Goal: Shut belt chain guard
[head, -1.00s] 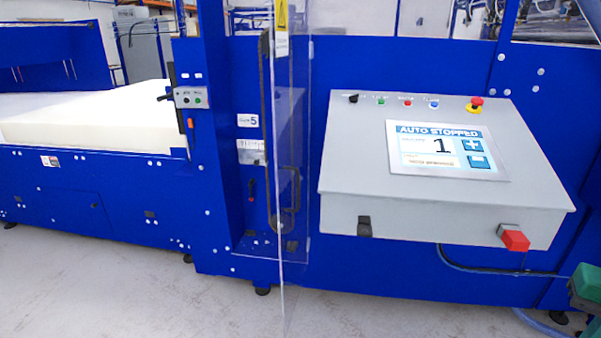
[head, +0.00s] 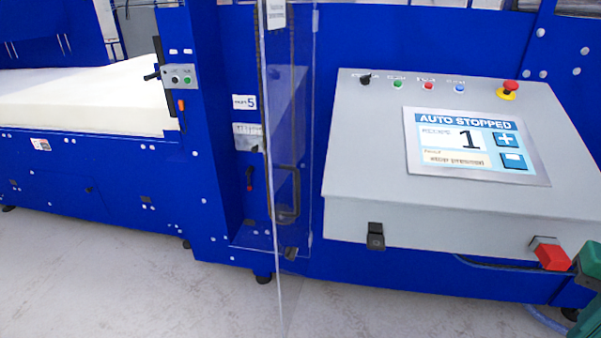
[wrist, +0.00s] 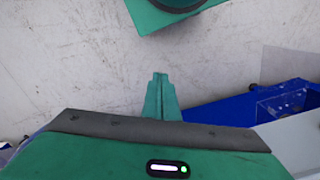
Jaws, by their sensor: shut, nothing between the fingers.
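The clear guard panel (head: 292,120) hangs on the blue machine left of the control box in the head view. It stands swung out toward me, with its near edge reaching down in front of the floor. A dark handle (head: 286,208) shows low on the guard, and a dark vertical strip lies in the recess behind. My gripper (wrist: 160,78) points out over the floor in the wrist view, shut and empty, apart from the machine. A pale see-through patch at the right of the wrist view may be the guard; I cannot tell.
The grey control box (head: 370,205) juts out right of the guard, with a lit screen (head: 470,145) and a red emergency button (head: 510,87). A red switch (head: 552,257) sticks out below. White foam (head: 80,98) lies at the left. Floor (head: 150,285) in front is clear.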

